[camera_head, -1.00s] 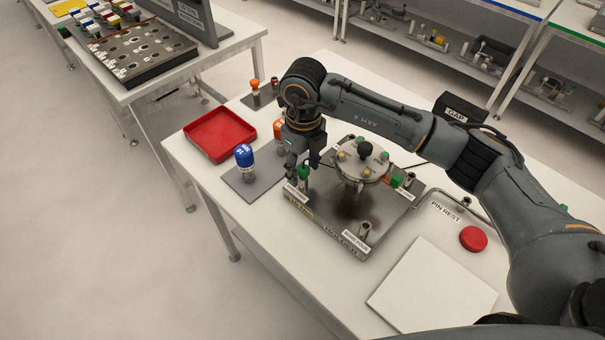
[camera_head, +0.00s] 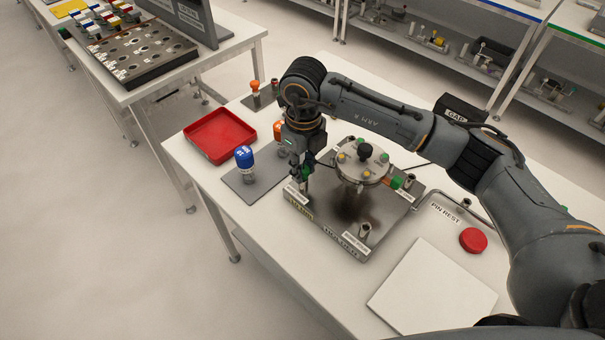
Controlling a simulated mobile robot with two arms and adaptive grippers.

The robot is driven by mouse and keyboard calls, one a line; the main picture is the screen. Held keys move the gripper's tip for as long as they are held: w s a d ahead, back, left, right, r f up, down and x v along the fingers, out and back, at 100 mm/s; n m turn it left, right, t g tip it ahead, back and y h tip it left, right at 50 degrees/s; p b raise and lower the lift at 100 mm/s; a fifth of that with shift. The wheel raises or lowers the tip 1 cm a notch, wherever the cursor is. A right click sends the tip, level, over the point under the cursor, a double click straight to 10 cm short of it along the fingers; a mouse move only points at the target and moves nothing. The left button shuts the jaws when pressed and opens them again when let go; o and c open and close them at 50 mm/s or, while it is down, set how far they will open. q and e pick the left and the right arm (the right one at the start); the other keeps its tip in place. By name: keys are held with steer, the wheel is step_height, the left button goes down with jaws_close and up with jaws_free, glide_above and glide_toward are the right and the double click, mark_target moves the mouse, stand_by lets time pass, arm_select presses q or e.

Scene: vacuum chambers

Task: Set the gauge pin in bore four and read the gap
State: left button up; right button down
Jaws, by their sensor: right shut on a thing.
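The fixture plate (camera_head: 335,225) lies on the white table, with a round metal flange (camera_head: 363,163) with a black knob raised on it. A green-topped pin stands at the plate's left corner, mostly hidden by my right gripper. My right gripper (camera_head: 304,178) points down there and is shut on the green-topped pin; the tips are small and partly dark. Another green piece (camera_head: 396,183) is at the flange's right side. A short metal post (camera_head: 364,231) stands near the plate's front edge. The black GAP display (camera_head: 456,112) stands behind my arm. My left gripper is not in view.
A red tray (camera_head: 220,135) and a blue-topped gauge (camera_head: 244,160) on a grey plate are at left. An orange-topped piece (camera_head: 255,87) stands behind. The PIN REST label (camera_head: 445,213), a red button (camera_head: 473,240) and a white panel (camera_head: 432,287) lie at right.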

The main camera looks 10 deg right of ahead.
mark_target(304, 169)
steer(key=shift+r+p, duration=1.35)
steer(key=shift+r, duration=1.45)
steer(key=shift+r, duration=0.1)
step_height(304, 169, up, 5)
steer(key=shift+f+p, duration=0.15)
steer(key=shift+p, duration=1)
steer(key=shift+s+d, duration=0.1)
steer(key=s+d+b, duration=0.2)
steer(key=s+d, duration=0.7)
steer(key=s, duration=0.5)
steer(key=shift+s+d+b, duration=0.3)
steer(key=shift+b, duration=0.05)
steer(key=shift+f, duration=0.1)
